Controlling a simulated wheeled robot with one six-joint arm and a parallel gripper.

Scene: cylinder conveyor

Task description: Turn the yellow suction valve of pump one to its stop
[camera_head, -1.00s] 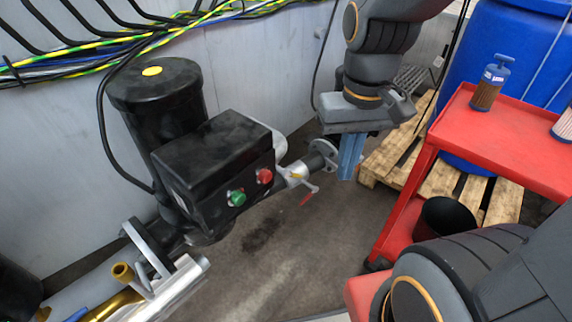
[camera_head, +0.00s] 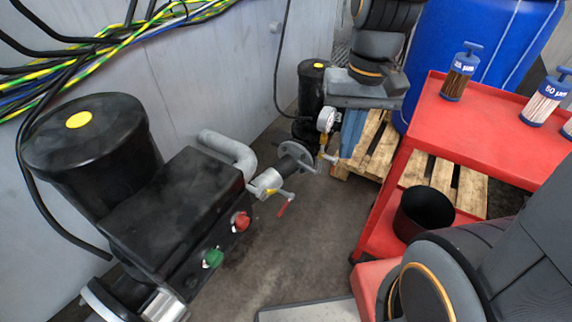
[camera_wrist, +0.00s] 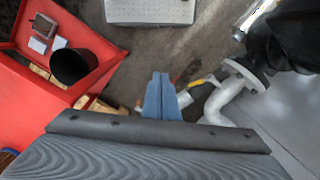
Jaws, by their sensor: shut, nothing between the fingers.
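A black pump (camera_head: 160,215) with a yellow dot on its motor and a box with green and red buttons fills the left of the head view. Beyond the box is a pipe fitting with a small yellow part (camera_head: 271,191) and a red lever (camera_head: 284,207). The yellow part also shows in the wrist view (camera_wrist: 196,83), right of my fingertips. I cannot tell for sure which part is the suction valve. My gripper (camera_head: 350,152) has blue fingers, shut and empty, to the right of the fitting. Its fingers also show in the wrist view (camera_wrist: 161,80).
A second, smaller pump (camera_head: 312,88) and a gauge (camera_head: 326,119) stand behind the fitting. A red cart (camera_head: 480,125) with filters on top and a black bucket (camera_head: 423,213) below stands on the right. A pallet (camera_head: 385,150) and blue barrel (camera_head: 470,40) are behind. Floor between is clear.

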